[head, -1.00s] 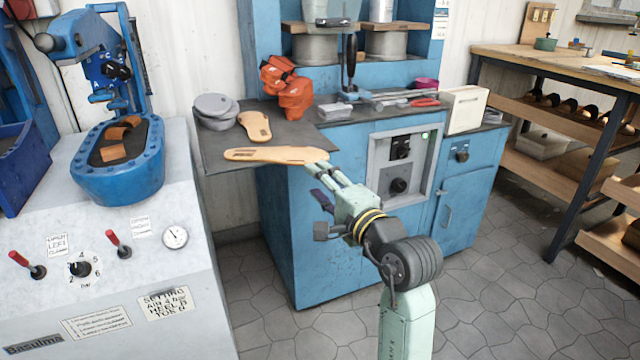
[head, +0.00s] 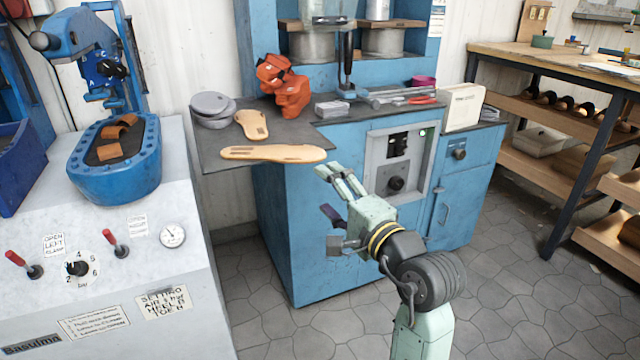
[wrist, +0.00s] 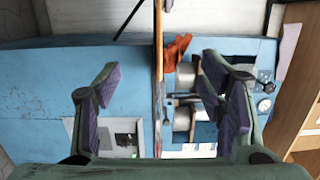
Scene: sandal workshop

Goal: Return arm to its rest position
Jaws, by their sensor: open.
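My gripper (head: 334,191) is open and empty in the head view. It is in front of the blue cabinet, to the right of and a little below the light tan sole on the dark bench top, apart from it. In the wrist view my gripper (wrist: 160,105) shows its two purple-padded fingers spread wide, with nothing held between them. The long tan sole (head: 273,153) lies flat along the front edge of the dark bench top (head: 215,160). A shorter tan sole (head: 251,124) lies behind it.
The blue cabinet (head: 290,235) with its control panel stands just behind my gripper. Grey round pads (head: 212,108) and an orange object (head: 285,85) rest on the bench top. A blue press (head: 115,160) stands at left, a wooden workbench (head: 560,60) at right. Open floor lies in front.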

